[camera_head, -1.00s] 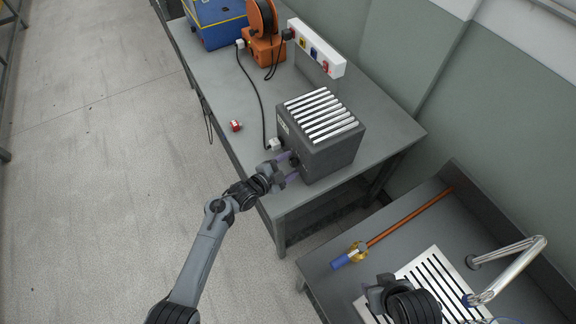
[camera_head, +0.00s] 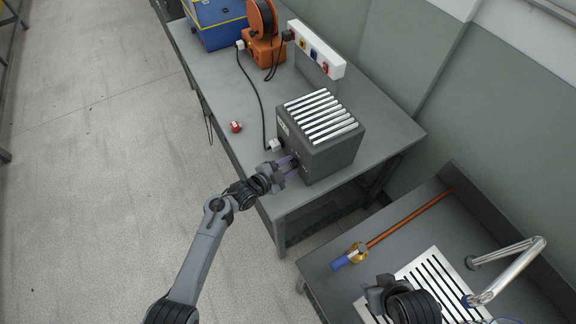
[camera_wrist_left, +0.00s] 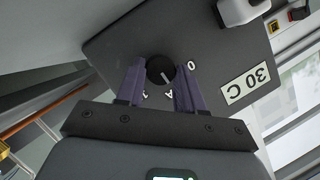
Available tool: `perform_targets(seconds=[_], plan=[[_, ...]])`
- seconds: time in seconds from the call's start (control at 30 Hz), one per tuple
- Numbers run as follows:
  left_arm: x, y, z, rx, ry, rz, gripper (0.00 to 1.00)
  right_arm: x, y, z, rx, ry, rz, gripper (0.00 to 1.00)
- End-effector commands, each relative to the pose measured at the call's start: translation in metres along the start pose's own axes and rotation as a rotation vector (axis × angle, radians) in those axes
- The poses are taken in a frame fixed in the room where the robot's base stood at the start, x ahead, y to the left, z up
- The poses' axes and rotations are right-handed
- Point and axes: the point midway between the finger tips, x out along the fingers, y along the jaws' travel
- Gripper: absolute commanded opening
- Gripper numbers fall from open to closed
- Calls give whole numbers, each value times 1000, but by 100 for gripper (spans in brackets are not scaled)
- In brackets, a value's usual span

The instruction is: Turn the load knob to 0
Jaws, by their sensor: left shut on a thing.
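The load knob (camera_wrist_left: 160,70) is a round black knob with a white pointer line, on the dark front panel (camera_wrist_left: 120,45) of a grey box (camera_head: 327,162) with a slatted top. In the left wrist view the pointer slants towards the lower right, and a printed 0 (camera_wrist_left: 191,65) stands right of the knob. Other marks below it are partly hidden by the fingers. My left gripper (camera_head: 292,167) is at the box's front face, its purple fingers on either side of the knob and shut on it. My right gripper (camera_head: 375,294) hangs at lower right, its fingers unclear.
A white plug (camera_head: 274,145) with a black cable sits beside the box, and a small red connector (camera_head: 236,126) lies on the bench. An orange cable reel (camera_head: 264,48) and a white socket strip (camera_head: 316,50) are behind.

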Motion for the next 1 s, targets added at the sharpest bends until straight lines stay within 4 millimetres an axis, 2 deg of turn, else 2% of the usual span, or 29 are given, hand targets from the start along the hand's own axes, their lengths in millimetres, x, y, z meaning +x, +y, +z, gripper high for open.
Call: perform_targets(seconds=[0.47, 1.0], plan=[[0, -5, 1, -344, 0, 144, 7, -8, 2, -2, -6, -1, 5, 43], [2, -7, 5, -771, 1, 319, 7, 16, 0, 5, -3, 0, 2, 43]])
